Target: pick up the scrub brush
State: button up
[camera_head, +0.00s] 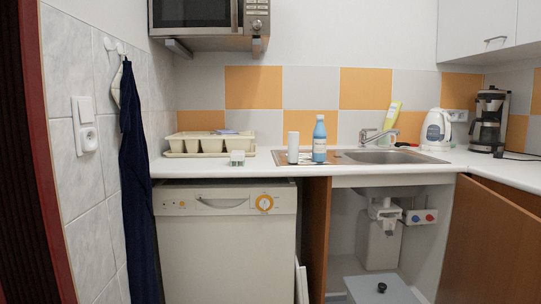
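I cannot clearly make out a scrub brush. A small whitish block with a greyish lower part (237,157) sits on the white counter (190,167), near its front edge and left of the sink. It may be the brush, but it is too small to tell. My gripper is not in view.
A white cylinder (293,147) and a blue bottle (319,140) stand by the sink (385,157). A cream cutlery tray (200,144) lies behind the block. A kettle (436,130) and coffee maker (489,120) stand right. A microwave (195,14) hangs above the counter's left part.

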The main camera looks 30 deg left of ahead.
aim_at(236, 156)
jog(key=u, duration=0.35)
jog(key=i, duration=1.1)
jog(key=u, duration=0.8)
